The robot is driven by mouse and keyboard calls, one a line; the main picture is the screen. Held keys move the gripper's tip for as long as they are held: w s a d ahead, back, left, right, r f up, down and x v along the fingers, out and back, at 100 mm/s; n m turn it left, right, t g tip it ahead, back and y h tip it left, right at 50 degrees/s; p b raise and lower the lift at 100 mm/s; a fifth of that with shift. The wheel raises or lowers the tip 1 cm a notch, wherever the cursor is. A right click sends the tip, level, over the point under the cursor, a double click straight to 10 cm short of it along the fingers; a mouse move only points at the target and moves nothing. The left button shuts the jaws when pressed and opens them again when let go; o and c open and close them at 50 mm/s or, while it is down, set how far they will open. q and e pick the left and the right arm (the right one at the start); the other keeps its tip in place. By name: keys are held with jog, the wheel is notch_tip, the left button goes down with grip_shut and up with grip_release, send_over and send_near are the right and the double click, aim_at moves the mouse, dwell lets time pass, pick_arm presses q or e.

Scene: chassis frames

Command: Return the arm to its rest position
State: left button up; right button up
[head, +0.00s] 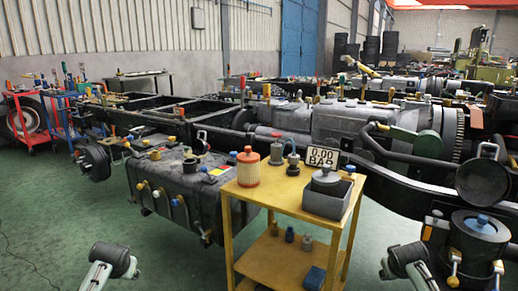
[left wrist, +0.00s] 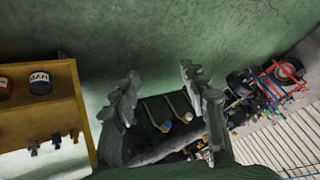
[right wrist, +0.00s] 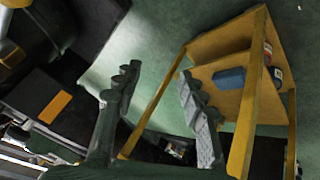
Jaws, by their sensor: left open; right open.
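My left gripper (left wrist: 158,90) shows in the left wrist view with its two grey fingers apart and nothing between them. Green floor and a dark tank with hoses or handles lie beyond it. My right gripper (right wrist: 157,88) shows in the right wrist view, also with its fingers apart and empty. Green floor lies beyond it, with the yellow cart (right wrist: 222,45) to its right. In the head view only my left arm (head: 108,266) and right arm (head: 408,264) show at the bottom edge; I cannot make out the fingers there.
The yellow cart (head: 282,193) stands between my arms in the head view. It bears an orange filter (head: 248,169), a grey bin (head: 328,200) and a "0.00 BAR" sign (head: 322,157). The chassis with its dark tank (head: 180,185) stands behind. Green floor (head: 60,225) is clear at left.

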pick_arm(q)
jog(key=s+d+f+g+h, duration=0.1)
jog(key=s+d+f, duration=0.3)
jog(key=s, duration=0.7)
jog(key=s+d+f+g, duration=0.1)
jog(key=s+d+f, duration=0.2)
jog(key=s, duration=0.9)
jog(key=s+d+f+g+h, duration=0.1)
jog(key=s+d+f, duration=0.3)
jog(key=s+f, duration=0.3)
jog(key=s, duration=0.4)
jog(key=shift+s+d+f+m+g+h, duration=0.3)
jog(key=shift+f+m, duration=0.05)
jog(key=shift+m, duration=0.05)
pick_arm(e)
jog(key=s+a+f+g+y, duration=0.1)
jog(key=s+a+f, duration=0.2)
jog(key=s, duration=0.8)
jog(key=s+a+f+g, duration=0.1)
jog(key=s+a+f, duration=0.3)
jog(key=s, duration=0.8)
jog(key=s+a+f+g+y, duration=0.1)
jog(key=s+a+f, duration=0.3)
jog(key=s+f, duration=0.3)
jog(key=s, duration=0.4)
jog(key=shift+s+a+f+n+g+y, duration=0.25)
jog(key=shift+s+f+n+g+y, duration=0.05)
jog(key=shift+n, duration=0.1)
